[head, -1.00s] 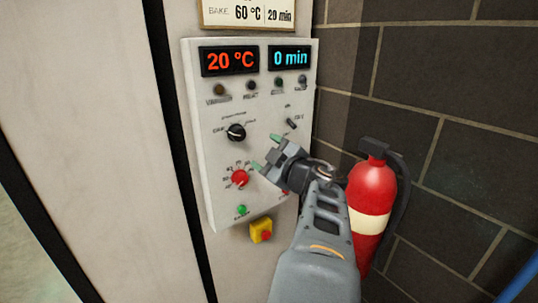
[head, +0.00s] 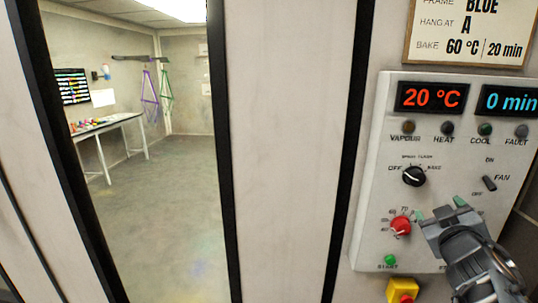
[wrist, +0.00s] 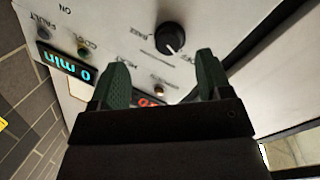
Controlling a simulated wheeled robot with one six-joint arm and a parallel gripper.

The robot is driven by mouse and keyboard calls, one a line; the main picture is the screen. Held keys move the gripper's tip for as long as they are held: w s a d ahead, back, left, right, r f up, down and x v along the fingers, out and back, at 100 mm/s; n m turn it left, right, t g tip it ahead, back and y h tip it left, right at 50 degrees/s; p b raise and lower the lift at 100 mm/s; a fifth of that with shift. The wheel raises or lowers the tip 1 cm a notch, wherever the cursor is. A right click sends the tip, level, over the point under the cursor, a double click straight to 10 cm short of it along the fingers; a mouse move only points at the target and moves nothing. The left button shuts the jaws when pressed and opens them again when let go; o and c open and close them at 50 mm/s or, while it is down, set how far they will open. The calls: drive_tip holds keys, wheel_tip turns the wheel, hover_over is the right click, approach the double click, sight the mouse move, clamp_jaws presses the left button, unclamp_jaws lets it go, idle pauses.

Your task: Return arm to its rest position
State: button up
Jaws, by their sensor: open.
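My gripper (head: 440,207) is in front of the lower right of the white control panel (head: 377,110) in the head view. Its two green-tipped fingers are apart with nothing between them. In the wrist view my gripper (wrist: 157,75) also shows open and empty, facing the panel. The black mode knob (head: 414,176) and the red temperature dial (head: 400,226) are left of my gripper. The black knob (wrist: 170,38) also shows beyond the fingers in the wrist view. The gripper covers the panel's lower right area.
The displays read 20 °C (head: 431,97) and 0 min (head: 510,101). A yellow and red emergency button (head: 402,291) sits below the panel. A sign (head: 470,32) hangs above. Left, a doorway opens onto a room with a table (head: 110,127) and hanging purple and green frames (head: 150,95).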

drive_tip(key=a+f+m+g+y, duration=0.35)
drive_tip(key=a+f+g, duration=0.45)
drive_tip(key=a+f, duration=0.6)
drive_tip(key=s+a+f+g+y, duration=0.3)
drive_tip(key=s+a+f+g, duration=0.1)
drive_tip(key=s+a, duration=0.3)
drive_tip(key=shift+s+a+f+n, duration=0.4)
drive_tip(key=shift+a+f+n, duration=0.05)
drive_tip(key=shift+a+f, duration=0.15)
drive_tip(key=shift+d, duration=0.15)
